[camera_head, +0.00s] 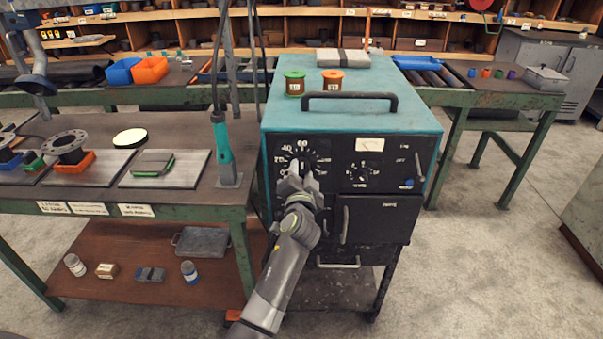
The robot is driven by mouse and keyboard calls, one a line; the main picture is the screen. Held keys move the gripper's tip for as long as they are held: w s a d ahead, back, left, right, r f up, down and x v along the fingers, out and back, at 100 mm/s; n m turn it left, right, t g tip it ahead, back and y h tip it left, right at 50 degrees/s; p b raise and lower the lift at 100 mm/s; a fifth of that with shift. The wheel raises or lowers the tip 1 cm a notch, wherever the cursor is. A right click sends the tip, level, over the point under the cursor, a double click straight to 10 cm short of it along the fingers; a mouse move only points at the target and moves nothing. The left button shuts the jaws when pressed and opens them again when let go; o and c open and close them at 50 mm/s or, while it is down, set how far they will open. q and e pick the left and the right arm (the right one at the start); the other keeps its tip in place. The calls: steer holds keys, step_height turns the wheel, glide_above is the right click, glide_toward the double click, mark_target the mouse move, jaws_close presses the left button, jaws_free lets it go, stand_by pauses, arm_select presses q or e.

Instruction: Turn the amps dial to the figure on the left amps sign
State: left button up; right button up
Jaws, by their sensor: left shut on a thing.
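The teal and black welding machine (345,107) stands in the middle. Its large dial (303,157), with figures around it including 40 and 60, is on the left of the black front panel. My left gripper (300,178) is shut on the dial's knob and covers most of it, so the pointer's setting cannot be read. Small white signs (135,210) are fixed to the left bench's front edge; their writing is too small to read. My right gripper is not in view.
A smaller dial (359,173) sits right of the large one, above a black door (376,219). A teal torch (222,145) stands upright on the left bench, close to the machine.

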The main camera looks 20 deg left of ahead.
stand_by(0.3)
arm_select(q)
steer(key=o, duration=1)
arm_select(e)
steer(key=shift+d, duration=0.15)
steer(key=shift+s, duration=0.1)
